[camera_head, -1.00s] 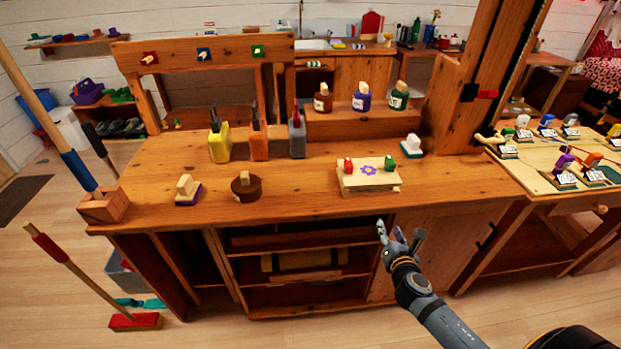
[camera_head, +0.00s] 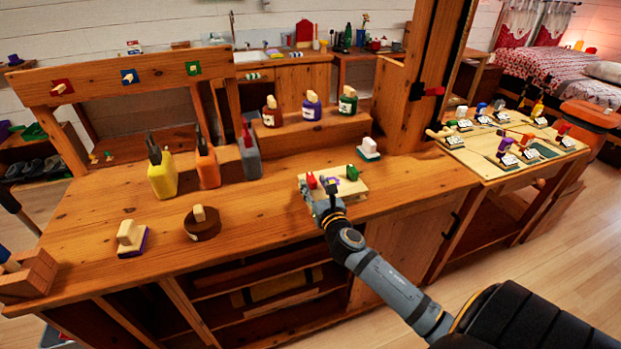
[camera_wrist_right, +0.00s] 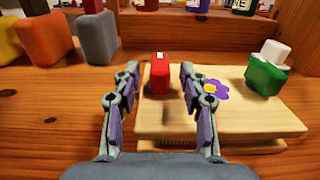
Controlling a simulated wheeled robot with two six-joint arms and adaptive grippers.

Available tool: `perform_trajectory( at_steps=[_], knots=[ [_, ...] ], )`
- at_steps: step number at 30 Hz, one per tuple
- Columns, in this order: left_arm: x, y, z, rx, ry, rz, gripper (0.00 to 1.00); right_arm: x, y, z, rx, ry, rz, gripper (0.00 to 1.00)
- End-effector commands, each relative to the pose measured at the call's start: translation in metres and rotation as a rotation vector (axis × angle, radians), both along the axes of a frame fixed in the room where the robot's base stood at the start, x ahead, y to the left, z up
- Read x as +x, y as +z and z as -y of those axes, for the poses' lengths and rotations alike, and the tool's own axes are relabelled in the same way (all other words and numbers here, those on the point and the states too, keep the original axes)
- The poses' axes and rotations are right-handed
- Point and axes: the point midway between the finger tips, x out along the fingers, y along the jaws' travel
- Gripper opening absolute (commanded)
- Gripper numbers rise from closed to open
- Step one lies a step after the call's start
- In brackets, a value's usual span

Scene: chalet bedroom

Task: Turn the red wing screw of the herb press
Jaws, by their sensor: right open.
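The herb press (camera_head: 349,188) is a pale wooden board on the bench, with a purple flower mark on top. Its red wing screw (camera_wrist_right: 160,75) stands at the left end, and a green one (camera_wrist_right: 266,77) with a white block by it stands at the right. In the head view the red screw (camera_head: 311,180) shows just beyond my right gripper (camera_head: 325,193). In the wrist view my right gripper (camera_wrist_right: 153,95) is open, its two fingers on either side of the red screw in the picture. I cannot tell whether they touch it. My left gripper is not in view.
The wooden bench (camera_head: 270,215) has free room left of the press. Yellow (camera_head: 162,178), orange (camera_head: 208,168) and grey (camera_head: 249,160) bottles stand behind it to the left. A white-topped block (camera_head: 369,149) stands behind the press, and a wooden post (camera_head: 415,110) rises at the right.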

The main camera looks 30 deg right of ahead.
Motion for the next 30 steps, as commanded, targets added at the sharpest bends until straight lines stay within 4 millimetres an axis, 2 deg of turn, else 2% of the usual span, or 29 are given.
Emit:
perform_trajectory(
  at_steps=[3,8,16,25,30],
  knots=[
    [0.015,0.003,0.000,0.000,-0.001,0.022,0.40,0.018,0.001,0.005,0.002,-0.001,0.001,0.43],
    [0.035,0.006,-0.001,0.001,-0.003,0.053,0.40,0.030,0.000,0.008,0.000,0.001,0.000,0.43],
    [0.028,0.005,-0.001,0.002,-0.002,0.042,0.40,0.031,0.000,0.008,0.000,0.001,-0.001,0.42],
    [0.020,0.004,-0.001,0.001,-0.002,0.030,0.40,0.031,0.000,0.008,0.001,0.002,-0.001,0.01],
    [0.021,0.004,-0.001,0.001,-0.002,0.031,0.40,0.031,0.000,0.008,0.001,0.001,-0.001,0.00]
  ],
)
